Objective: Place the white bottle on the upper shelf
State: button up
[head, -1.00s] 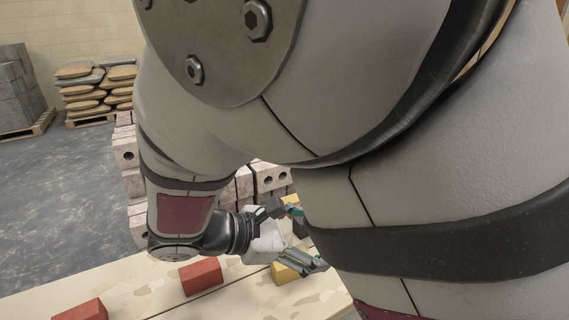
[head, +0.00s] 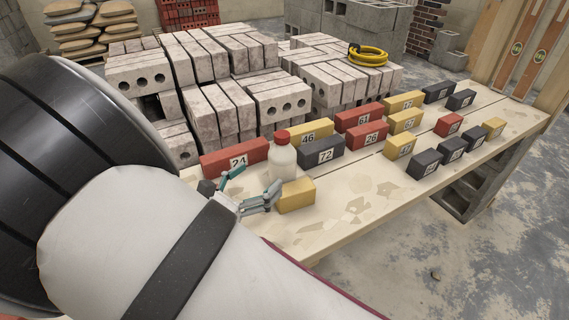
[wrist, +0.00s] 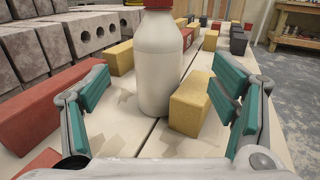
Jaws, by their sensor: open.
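The white bottle (head: 283,160) with a red cap stands upright on the wooden bench (head: 340,215) in the head view. My gripper (head: 250,190) is open at the near left of the bottle, fingers pointing toward it. In the wrist view the bottle (wrist: 160,62) stands ahead, roughly midway between the open fingers of my gripper (wrist: 160,100), and its cap is cut off at the top edge. The fingers look apart from it. I cannot make out an upper shelf clearly.
A yellow block (head: 297,195) stands close to the bottle's right, and a red block (head: 234,158) to its left. Several numbered blocks stand farther along the bench. Stacked pale bricks (head: 225,105) rise behind it. A yellow hose coil (head: 368,54) lies on them.

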aim_at(282, 157)
jog(key=b+x, duration=0.3)
jog(key=x, duration=0.6)
jog(key=shift+w, duration=0.3)
jog(key=shift+c, duration=0.5)
jog(key=shift+r, duration=0.1)
grip_shut()
